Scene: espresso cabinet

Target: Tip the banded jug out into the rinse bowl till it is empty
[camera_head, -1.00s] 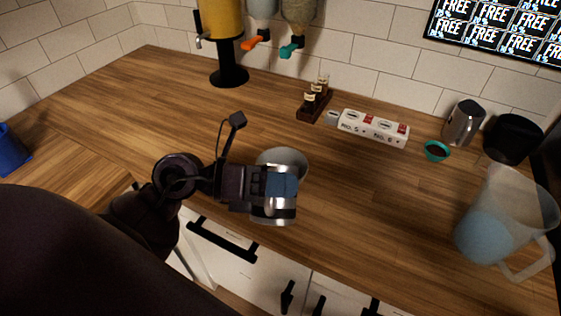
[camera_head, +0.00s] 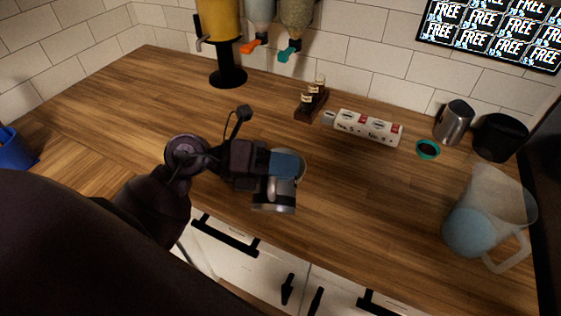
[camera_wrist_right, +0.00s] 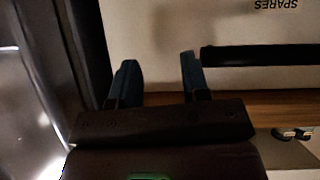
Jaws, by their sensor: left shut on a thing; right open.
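My left gripper (camera_head: 284,164) is shut on a shiny steel jug (camera_head: 274,198), held above the counter near its front edge. The jug looks tilted; the gripper hides much of it, and I cannot make out its band or contents. A pale round bowl (camera_head: 299,160), seemingly the rinse bowl, is mostly hidden behind the gripper; only part of its rim shows. I cannot tell whether anything is pouring. My right gripper (camera_wrist_right: 156,80) is open and empty in the right wrist view, in front of a pale panel marked SPARES.
A translucent pitcher (camera_head: 490,215) stands at right. Behind it are another steel jug (camera_head: 453,122), a black container (camera_head: 497,138) and a teal cup (camera_head: 427,149). The left counter is clear.

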